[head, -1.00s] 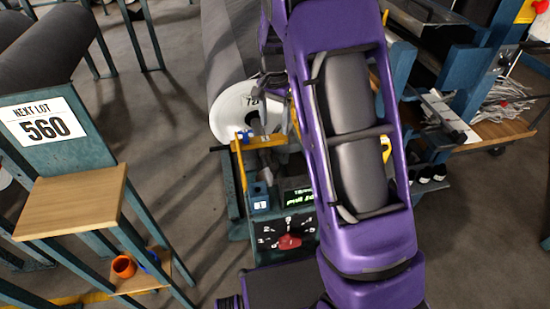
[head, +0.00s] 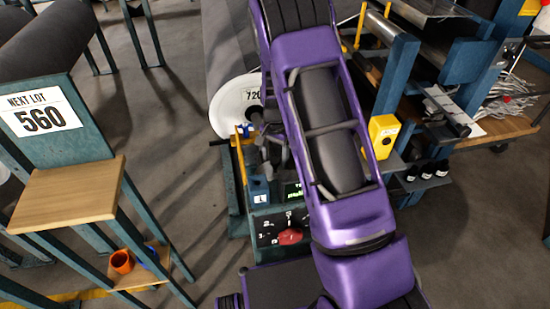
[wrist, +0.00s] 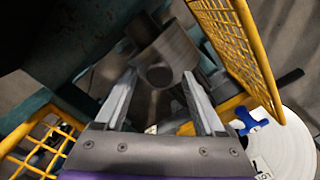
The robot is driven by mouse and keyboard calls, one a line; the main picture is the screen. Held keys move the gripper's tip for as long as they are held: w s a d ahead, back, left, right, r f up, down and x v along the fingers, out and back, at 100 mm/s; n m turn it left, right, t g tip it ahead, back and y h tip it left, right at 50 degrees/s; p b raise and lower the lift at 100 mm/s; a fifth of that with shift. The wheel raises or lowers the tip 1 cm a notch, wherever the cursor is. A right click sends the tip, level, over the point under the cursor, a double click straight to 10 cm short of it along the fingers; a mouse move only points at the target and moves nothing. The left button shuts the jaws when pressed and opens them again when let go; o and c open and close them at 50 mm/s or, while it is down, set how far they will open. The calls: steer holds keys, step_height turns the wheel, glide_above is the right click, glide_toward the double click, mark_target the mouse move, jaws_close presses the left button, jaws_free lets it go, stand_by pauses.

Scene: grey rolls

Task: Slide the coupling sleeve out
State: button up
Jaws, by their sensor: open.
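A grey metal cylinder with a round dark end, likely the coupling sleeve (wrist: 172,52), shows in the wrist view just beyond my fingertips. My gripper (wrist: 158,76) is open, with one finger on each side of the cylinder's near end. I cannot tell whether either finger touches it. In the head view my gripper (head: 272,152) is low beside the white disc (head: 232,106) marked 720. The sleeve cannot be made out there, since my arm and gripper cover that spot.
Yellow mesh guards (wrist: 236,45) stand close on both sides of my gripper. A blue knob (wrist: 250,121) sits by the white disc at right. In the head view a control panel (head: 280,226) with a red knob is below my gripper, and a yellow box (head: 383,136) is right of my arm.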

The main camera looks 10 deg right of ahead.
steer(key=shift+f, duration=0.15)
steer(key=shift+c, duration=0.2)
jaws_close()
stand_by(1.2)
